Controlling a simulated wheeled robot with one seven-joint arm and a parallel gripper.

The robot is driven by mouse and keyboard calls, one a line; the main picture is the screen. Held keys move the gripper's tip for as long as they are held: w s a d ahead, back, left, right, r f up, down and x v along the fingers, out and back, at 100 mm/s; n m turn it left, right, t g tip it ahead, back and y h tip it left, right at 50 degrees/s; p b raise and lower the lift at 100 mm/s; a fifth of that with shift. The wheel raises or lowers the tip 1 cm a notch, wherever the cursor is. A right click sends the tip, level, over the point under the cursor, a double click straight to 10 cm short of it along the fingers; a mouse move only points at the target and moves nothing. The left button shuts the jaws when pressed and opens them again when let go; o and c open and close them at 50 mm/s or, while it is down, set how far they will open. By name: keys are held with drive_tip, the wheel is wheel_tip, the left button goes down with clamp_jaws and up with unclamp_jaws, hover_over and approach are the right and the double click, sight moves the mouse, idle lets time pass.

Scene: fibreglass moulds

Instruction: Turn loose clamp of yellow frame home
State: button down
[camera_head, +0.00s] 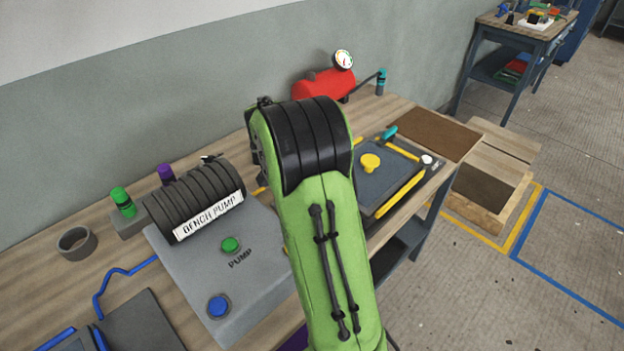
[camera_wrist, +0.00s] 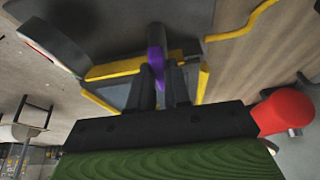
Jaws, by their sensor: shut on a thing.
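In the wrist view, my gripper (camera_wrist: 160,70) is shut on a narrow purple clamp handle (camera_wrist: 156,58) that stands between its dark fingers. Yellow frame bars (camera_wrist: 113,70) lie around the fingers, with grey panels beside them. The fingers hide part of the frame and the clamp's base. In the head view, my green arm covers my gripper and the purple handle. To the right of the arm, a yellow-edged frame (camera_head: 401,194) lies on the bench around a dark plate with a yellow knob (camera_head: 370,162). A teal handle (camera_head: 389,132) and a white knob (camera_head: 427,160) sit at its edges.
The bench pump (camera_head: 195,203) and its grey base (camera_head: 180,262) stand left of my arm. A red tank (camera_head: 322,86) with a gauge is behind. A wooden box (camera_head: 490,210) stands right of the bench.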

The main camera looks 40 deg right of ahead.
drive_tip(key=c, duration=1.1)
unclamp_jaws()
drive_tip(key=p+v, duration=0.5)
drive_tip(key=v, duration=1)
drive_tip(key=shift+a+r, duration=0.25)
drive_tip(key=shift+r, duration=0.1)
drive_tip(key=s+a+r+n+t+y, duration=0.2)
drive_tip(key=s+a+r+n+t, duration=0.25)
drive_tip(key=s+a+n, duration=0.75)
drive_tip(key=s+a, duration=0.1)
drive_tip(key=s+a+f+n+y, duration=0.1)
drive_tip(key=s+a+n, duration=0.2)
drive_tip(key=s+a+f+n+t+y+p, duration=0.1)
drive_tip(key=s+a+n, duration=0.2)
drive_tip(key=shift+s+a+f, duration=0.1)
drive_tip(key=shift+s+a, duration=0.05)
drive_tip(key=shift+s, duration=0.1)
